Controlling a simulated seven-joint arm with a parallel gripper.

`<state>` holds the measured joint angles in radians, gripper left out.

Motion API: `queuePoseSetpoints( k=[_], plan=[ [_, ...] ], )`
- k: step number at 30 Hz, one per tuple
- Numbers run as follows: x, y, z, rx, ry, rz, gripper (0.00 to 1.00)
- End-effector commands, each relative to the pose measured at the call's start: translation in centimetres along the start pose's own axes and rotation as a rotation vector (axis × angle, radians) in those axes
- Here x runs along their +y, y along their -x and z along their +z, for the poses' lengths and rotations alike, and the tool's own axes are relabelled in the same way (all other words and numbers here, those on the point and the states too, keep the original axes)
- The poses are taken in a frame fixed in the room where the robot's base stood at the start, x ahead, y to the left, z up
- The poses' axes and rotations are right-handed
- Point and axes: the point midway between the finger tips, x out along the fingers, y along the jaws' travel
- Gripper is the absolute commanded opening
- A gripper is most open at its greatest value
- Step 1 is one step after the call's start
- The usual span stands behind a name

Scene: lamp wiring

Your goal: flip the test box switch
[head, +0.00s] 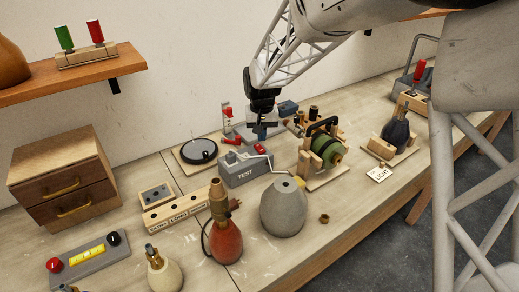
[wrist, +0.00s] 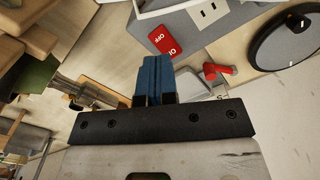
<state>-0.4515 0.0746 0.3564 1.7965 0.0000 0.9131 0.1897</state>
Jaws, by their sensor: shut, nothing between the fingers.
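The grey test box (head: 247,172), marked TEST, stands mid-bench. Its red rocker switch (head: 259,148) is on top, towards the right end. In the wrist view the switch (wrist: 165,40) reads OFF, and a socket (wrist: 208,12) lies beside it on the box top. My gripper (head: 262,134) is shut and empty, its blue fingers pointing down just above and behind the switch. The fingertips (wrist: 157,62) look close to the switch in the wrist view; a small gap seems to remain, but contact is hard to judge.
A red lever (head: 231,140) stands behind the box; it also shows in the wrist view (wrist: 220,70). A black round plate (head: 198,151) lies left. A green coil on a wooden frame (head: 325,148) stands close right. A grey lamp base (head: 283,208) stands in front.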

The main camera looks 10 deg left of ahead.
Motion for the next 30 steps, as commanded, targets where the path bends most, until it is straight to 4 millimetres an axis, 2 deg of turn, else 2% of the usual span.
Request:
queuePoseSetpoints(
  k=[15,30],
  plan=[
    [0.0,2.7,0.0,-0.001,0.0,0.0,0.0],
    [0.0,2.9,0.0,-0.001,0.0,0.0,0.0]
  ],
)
